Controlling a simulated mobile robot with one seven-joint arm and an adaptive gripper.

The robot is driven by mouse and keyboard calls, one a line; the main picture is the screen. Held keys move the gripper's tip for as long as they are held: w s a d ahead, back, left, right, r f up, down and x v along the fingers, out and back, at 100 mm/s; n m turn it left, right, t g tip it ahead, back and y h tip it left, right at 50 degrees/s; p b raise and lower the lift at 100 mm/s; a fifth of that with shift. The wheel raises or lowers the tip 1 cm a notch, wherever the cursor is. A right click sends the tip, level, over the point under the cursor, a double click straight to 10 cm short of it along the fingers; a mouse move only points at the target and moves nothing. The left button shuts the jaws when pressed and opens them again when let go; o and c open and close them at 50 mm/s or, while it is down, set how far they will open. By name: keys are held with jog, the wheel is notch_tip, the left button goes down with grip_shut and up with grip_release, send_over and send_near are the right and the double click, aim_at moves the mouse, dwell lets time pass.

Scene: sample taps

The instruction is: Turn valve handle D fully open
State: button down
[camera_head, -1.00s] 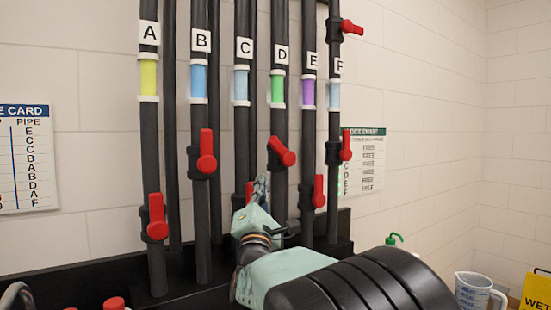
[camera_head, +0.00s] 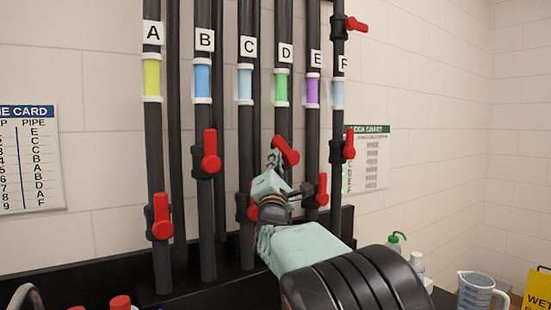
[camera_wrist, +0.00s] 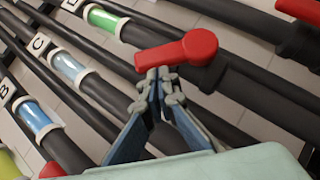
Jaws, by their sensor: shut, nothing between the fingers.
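Valve handle D (camera_head: 286,150) is a red lever on the dark pipe labelled D (camera_head: 284,54), below its green band (camera_head: 281,88). The lever sits at a slant, its free end up and to the left of its hub. My gripper (camera_head: 273,157) is shut and empty, just left of and below the lever. In the wrist view the closed fingertips (camera_wrist: 160,78) are right at the underside of the red lever (camera_wrist: 178,53), near its middle. I cannot tell whether they touch it. My gripper and arm hide the lower part of pipe D.
Other red handles are close by: C (camera_head: 252,212) behind my gripper, E (camera_head: 322,189) to the right, B (camera_head: 211,150) and A (camera_head: 162,215) to the left. Bottles and a measuring jug (camera_head: 478,290) stand at lower right.

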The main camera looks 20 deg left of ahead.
aim_at(282, 139)
jog(key=shift+r+m+g+h+p, duration=0.4)
jog(key=shift+r+m+h+p, duration=0.5)
jog(key=shift+p, duration=1)
jog(key=m+p, duration=0.1)
jog(key=p, duration=0.2)
jog(key=shift+w+d+r+m, duration=0.1)
jog(key=shift+r+m, duration=0.2)
jog(key=shift+r, duration=0.1)
jog(key=m+h+p, duration=0.1)
jog(key=p, duration=0.1)
jog(key=r+g+p, duration=0.1)
jog(key=p, duration=0.1)
jog(key=shift+w+d+r+m+g+h+p, duration=0.2)
jog(key=shift+m+g+h+p, duration=0.1)
jog(key=shift+m+h, duration=0.1)
jog(key=p, duration=0.2)
jog(key=shift+w+d+r+p, duration=0.2)
jog(key=shift+w+d+p, duration=0.05)
jog(key=shift+p, duration=0.1)
jog(key=shift+w+d+r+p, duration=0.4)
jog(key=shift+w+p, duration=0.1)
jog(key=shift+p, duration=0.7)
jog(key=shift+w, duration=0.1)
